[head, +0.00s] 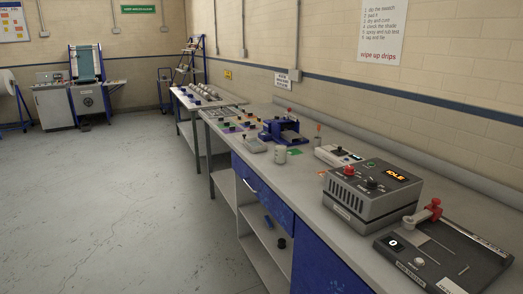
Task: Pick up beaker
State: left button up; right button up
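Neither my left nor my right gripper is in view, and nothing is seen holding the vessel.
A small grey device (255,146) and a blue machine (284,131) stand beyond the vessel. A white device (338,156), a grey box with an "IDLE" display (374,191) and a black tester (440,255) stand nearer. Open floor (130,205) lies left of the bench.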

aim_at(281, 154)
jog(key=i+j+u, duration=0.1)
jog(key=i+j, duration=0.8)
jog(key=i, duration=0.25)
jog(key=j+u, duration=0.05)
